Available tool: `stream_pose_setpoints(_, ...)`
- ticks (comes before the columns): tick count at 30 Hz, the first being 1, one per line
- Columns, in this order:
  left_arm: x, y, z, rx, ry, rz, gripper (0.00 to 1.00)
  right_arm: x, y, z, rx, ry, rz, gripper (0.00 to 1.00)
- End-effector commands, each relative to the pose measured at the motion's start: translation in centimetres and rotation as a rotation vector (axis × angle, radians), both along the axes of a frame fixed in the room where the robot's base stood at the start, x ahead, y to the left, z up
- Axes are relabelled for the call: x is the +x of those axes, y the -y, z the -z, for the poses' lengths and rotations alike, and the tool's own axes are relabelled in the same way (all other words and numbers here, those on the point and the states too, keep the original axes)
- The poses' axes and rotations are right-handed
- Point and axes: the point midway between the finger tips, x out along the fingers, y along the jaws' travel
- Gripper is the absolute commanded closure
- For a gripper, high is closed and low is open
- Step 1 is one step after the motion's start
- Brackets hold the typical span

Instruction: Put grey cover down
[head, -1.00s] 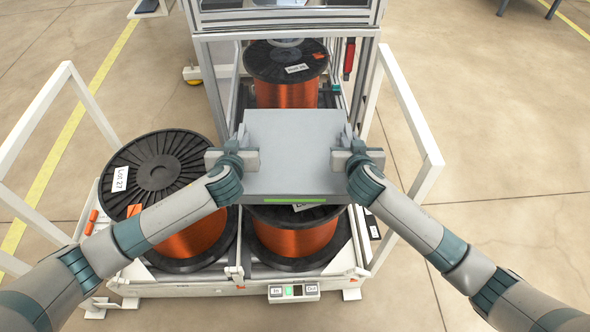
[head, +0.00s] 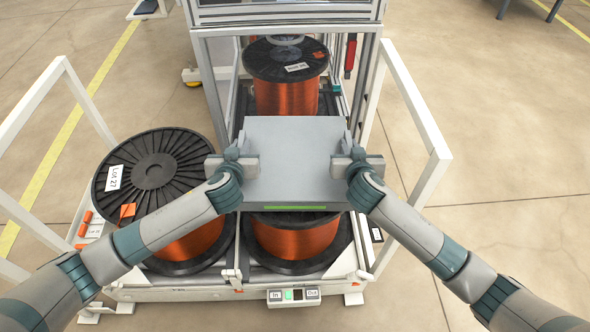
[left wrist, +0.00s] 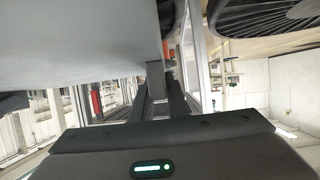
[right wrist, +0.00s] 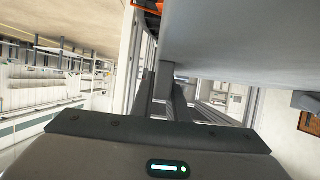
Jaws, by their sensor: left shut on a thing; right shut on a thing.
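The grey cover (head: 295,160) is a box-shaped lid with a green strip on its front edge. It is held level between my two grippers over the front right spool (head: 295,238), whose top it mostly hides in the head view. My left gripper (head: 240,167) is shut on the cover's left side, and my right gripper (head: 350,167) is shut on its right side. The cover's grey side also fills the upper part of the left wrist view (left wrist: 80,45) and the right wrist view (right wrist: 240,40). I cannot tell whether the cover touches the spool.
A spool labelled Lot 27 (head: 155,178) stands at the left. Another copper spool (head: 285,90) stands inside the machine frame behind. White rails (head: 425,180) flank the cart on both sides. A button box (head: 293,295) is at the front. Open floor (head: 510,220) lies to the right.

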Motion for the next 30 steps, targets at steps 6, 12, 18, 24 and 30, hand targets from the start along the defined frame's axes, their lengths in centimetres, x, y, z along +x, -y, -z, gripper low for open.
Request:
stream_pose_setpoints(6,0.1,-0.3,1.0,0.003,0.002,-0.005,1.0,0.1,0.2,1.0,-0.002,0.002,0.003,1.0)
stream_pose_setpoints(12,0.1,-0.3,1.3,0.003,0.0,-0.005,0.67,0.0,0.2,1.3,-0.002,0.0,0.003,0.67)
stream_pose_setpoints(18,0.0,-0.1,1.3,0.002,0.0,-0.002,0.67,0.0,0.1,1.3,-0.001,0.0,0.002,0.67)
stream_pose_setpoints(24,-0.2,-0.1,1.2,0.0,0.0,-0.001,0.67,0.0,0.0,1.3,0.0,0.0,0.001,0.67)
stream_pose_setpoints(30,-1.6,0.0,0.7,-0.001,-0.001,0.001,0.67,0.0,0.0,1.3,0.0,0.0,0.0,0.67)
